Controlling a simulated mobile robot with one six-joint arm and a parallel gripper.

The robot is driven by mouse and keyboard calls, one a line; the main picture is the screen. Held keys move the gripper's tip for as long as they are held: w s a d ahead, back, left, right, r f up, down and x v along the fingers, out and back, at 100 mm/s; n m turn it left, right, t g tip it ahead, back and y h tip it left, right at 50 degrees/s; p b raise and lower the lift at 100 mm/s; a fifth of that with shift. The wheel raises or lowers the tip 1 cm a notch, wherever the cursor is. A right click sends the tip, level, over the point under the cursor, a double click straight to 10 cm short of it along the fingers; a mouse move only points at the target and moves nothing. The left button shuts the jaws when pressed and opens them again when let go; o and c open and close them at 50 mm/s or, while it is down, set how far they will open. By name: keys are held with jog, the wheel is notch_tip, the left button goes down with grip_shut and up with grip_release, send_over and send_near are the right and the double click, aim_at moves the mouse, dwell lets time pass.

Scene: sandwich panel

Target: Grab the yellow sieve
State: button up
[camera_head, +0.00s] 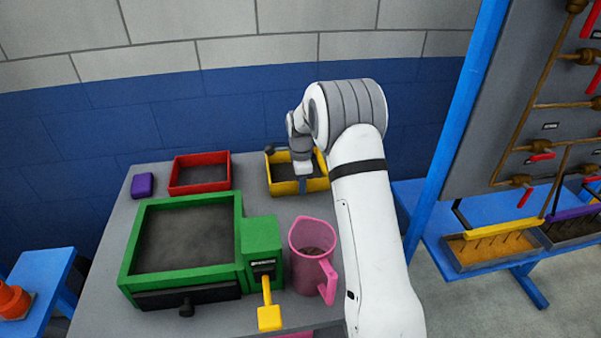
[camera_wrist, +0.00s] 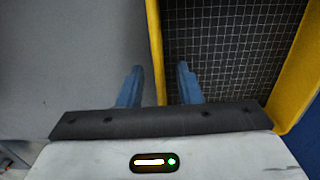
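The yellow sieve (camera_head: 284,189) is a rectangular box with yellow walls and a dark mesh floor, at the back right of the grey table. My gripper (camera_head: 303,187) is over its near wall, and my arm covers part of its right side. In the wrist view, one yellow wall of the sieve (camera_wrist: 155,45) runs down between the two blue fingers of my gripper (camera_wrist: 159,86). The fingers are apart, one over the mesh side and one over the grey outside. I see a gap between the fingers and the wall, and cannot tell the fingers' height exactly.
A red sieve (camera_head: 173,177) and a purple block (camera_head: 143,185) stand left of it. A green box machine (camera_head: 127,258) with a yellow lever (camera_head: 268,317) and a pink jug (camera_head: 300,264) stand in front. A blue-framed panel (camera_head: 457,130) is at the right.

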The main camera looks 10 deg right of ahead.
grip_shut()
dwell(0.5)
